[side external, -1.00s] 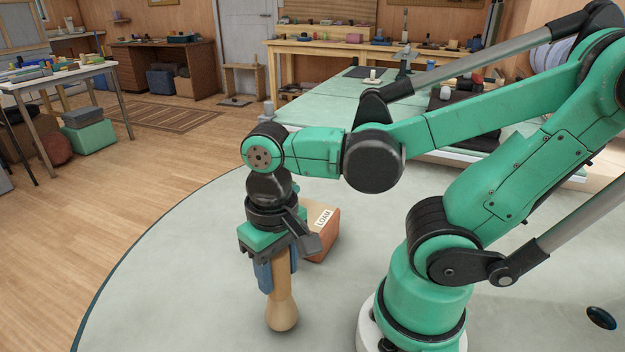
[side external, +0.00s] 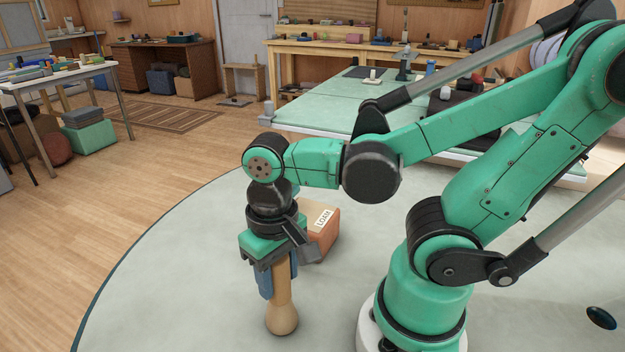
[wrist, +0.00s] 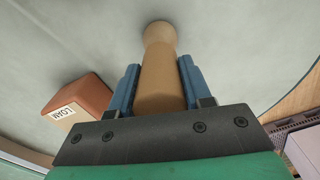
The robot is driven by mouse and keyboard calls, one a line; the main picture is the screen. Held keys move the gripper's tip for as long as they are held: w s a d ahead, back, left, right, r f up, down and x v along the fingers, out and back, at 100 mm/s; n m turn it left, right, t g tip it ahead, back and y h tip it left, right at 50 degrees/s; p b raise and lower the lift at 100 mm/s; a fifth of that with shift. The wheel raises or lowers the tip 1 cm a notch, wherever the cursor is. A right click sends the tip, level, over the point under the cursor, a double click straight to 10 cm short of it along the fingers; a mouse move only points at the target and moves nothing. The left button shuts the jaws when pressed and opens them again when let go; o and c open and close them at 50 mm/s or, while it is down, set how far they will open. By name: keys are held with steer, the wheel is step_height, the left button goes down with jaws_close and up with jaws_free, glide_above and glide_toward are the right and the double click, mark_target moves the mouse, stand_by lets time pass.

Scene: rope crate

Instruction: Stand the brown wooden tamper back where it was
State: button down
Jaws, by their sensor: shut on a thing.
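The brown wooden tamper (side external: 282,310) hangs upright below my gripper (side external: 279,276) in the side view, its wide rounded end down. My gripper's blue fingers are shut on its upper part. In the wrist view the tamper (wrist: 162,70) runs away from the camera between the two blue fingers of my gripper (wrist: 160,88). Its lower end is at or close to the pale table top; I cannot tell whether it touches.
A brown box labelled LOAM (side external: 322,228) stands on the round table (side external: 180,290) just behind and right of my gripper; it also shows in the wrist view (wrist: 82,102). A dark oval object (side external: 601,318) lies at the far right. The table's left part is clear.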

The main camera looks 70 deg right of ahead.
steer(key=shift+f, duration=0.15)
steer(key=shift+c, duration=1.5)
jaws_free()
steer(key=shift+r, duration=2.8)
